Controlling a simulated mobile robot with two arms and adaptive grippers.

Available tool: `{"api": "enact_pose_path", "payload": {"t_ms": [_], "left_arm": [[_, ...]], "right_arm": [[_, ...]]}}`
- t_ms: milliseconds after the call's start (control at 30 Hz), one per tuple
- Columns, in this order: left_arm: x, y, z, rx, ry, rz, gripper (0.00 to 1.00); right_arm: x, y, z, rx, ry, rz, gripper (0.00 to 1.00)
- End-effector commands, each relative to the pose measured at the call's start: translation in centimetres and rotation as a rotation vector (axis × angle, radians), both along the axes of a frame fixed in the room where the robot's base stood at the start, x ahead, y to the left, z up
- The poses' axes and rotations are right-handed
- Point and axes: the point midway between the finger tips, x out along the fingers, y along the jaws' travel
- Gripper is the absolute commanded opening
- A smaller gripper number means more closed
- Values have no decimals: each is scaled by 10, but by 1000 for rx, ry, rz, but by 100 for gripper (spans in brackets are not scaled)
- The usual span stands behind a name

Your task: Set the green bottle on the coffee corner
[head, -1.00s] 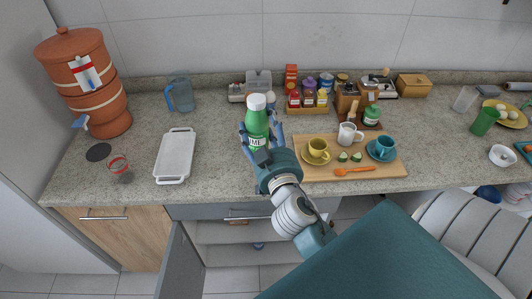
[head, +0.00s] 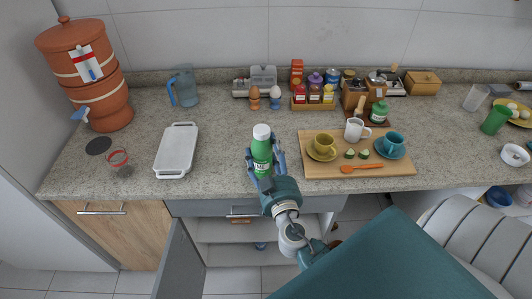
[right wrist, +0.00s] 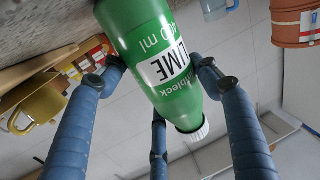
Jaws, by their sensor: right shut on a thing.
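The green bottle (head: 262,148) with a white cap and a "LIME" label is upright in the head view, near the counter's front edge. My right gripper (head: 266,170) is shut around it, and its blue fingers flank the bottle in the right wrist view (right wrist: 160,62). The bottle's base is hidden, so I cannot tell whether it touches the counter. My left gripper is not in view.
A white tray (head: 176,152) lies to the left, with clear counter between it and the bottle. Two egg cups (head: 255,100), a spice rack (head: 314,105) and a wooden coffee stand (head: 356,96) stand behind. A clay water dispenser (head: 92,80) is far left.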

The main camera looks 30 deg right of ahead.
Motion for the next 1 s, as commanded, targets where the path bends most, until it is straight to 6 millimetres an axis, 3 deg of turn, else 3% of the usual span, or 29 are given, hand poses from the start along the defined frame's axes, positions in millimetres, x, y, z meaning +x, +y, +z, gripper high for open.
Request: {"api": "enact_pose_path", "payload": {"t_ms": [233,267,333,733,1000], "left_arm": [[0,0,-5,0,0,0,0],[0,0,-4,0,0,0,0],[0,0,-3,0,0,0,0],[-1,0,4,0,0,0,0],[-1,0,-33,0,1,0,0]], "right_arm": [[0,0,-2,0,-3,-1,18],[0,0,-2,0,0,0,68],[0,0,-2,0,0,0,81],[0,0,4,-1,1,0,81],[-51,19,-8,3,3,1,81]]}}
